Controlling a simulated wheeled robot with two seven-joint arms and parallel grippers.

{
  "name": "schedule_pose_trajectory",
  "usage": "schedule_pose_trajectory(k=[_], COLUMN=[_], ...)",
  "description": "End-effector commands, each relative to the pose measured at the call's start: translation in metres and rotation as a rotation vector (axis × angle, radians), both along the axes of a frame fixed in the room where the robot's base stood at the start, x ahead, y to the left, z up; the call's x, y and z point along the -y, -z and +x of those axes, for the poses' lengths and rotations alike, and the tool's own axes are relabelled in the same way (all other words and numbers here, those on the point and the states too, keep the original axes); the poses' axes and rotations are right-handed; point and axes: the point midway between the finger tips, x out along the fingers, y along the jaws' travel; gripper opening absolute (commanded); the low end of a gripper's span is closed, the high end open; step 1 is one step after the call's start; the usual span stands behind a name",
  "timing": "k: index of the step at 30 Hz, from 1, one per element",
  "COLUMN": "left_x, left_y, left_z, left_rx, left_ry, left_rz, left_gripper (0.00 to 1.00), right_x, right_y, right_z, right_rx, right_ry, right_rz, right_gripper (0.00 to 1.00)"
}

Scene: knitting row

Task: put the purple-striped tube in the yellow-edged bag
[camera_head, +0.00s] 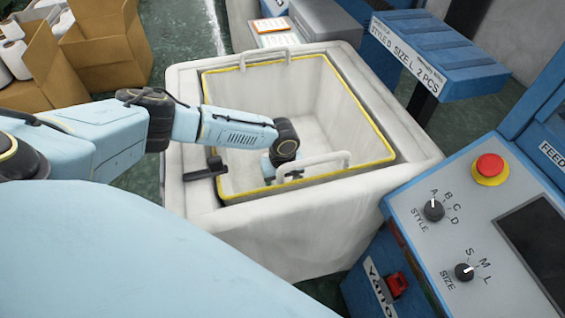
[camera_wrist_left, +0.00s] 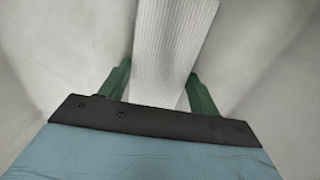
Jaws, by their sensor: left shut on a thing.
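The yellow-edged bag (camera_head: 345,112) is an open, pale, square-mouthed bag with a yellow rim, in the middle of the head view. My left arm reaches over its left side, and my left gripper (camera_head: 276,170) is down inside the mouth near the front, partly hidden by the wrist and a white bag handle. In the left wrist view, the green fingers of my left gripper (camera_wrist_left: 160,95) are shut on a white ribbed knitted tube (camera_wrist_left: 174,45). Pale bag walls surround it. No purple stripe shows on the visible part. My right gripper is not in view.
A thick white surround (camera_head: 290,235) frames the bag, with a dark lever (camera_head: 205,172) at its left edge. A blue control panel (camera_head: 440,245) stands close at right. A blue labelled shelf (camera_head: 440,55) is at upper right. Cardboard boxes (camera_head: 105,45) stand at upper left.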

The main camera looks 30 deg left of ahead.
Motion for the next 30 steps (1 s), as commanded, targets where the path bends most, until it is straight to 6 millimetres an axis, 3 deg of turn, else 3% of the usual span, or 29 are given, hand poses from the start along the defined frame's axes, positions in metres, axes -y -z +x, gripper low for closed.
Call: schedule_pose_trajectory(k=[1, 6, 17, 30], left_x=[0.000, 0.000, 0.000, 0.000], left_y=[0.002, 0.001, -0.006, -0.092], left_z=[-0.001, 0.000, 0.000, 0.000], left_rx=[-0.001, -0.001, 0.001, 0.002], left_ry=[0.000, 0.001, 0.000, 0.000], left_rz=[0.000, -0.001, -0.001, -0.001], left_gripper=[0.64, 0.84, 0.84, 0.84], right_x=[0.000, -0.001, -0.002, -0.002], right_y=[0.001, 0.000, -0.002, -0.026], right_z=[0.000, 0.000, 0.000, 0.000], right_rx=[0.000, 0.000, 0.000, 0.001], right_ry=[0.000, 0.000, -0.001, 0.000], right_rz=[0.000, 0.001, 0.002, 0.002], right_gripper=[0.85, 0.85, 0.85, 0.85])
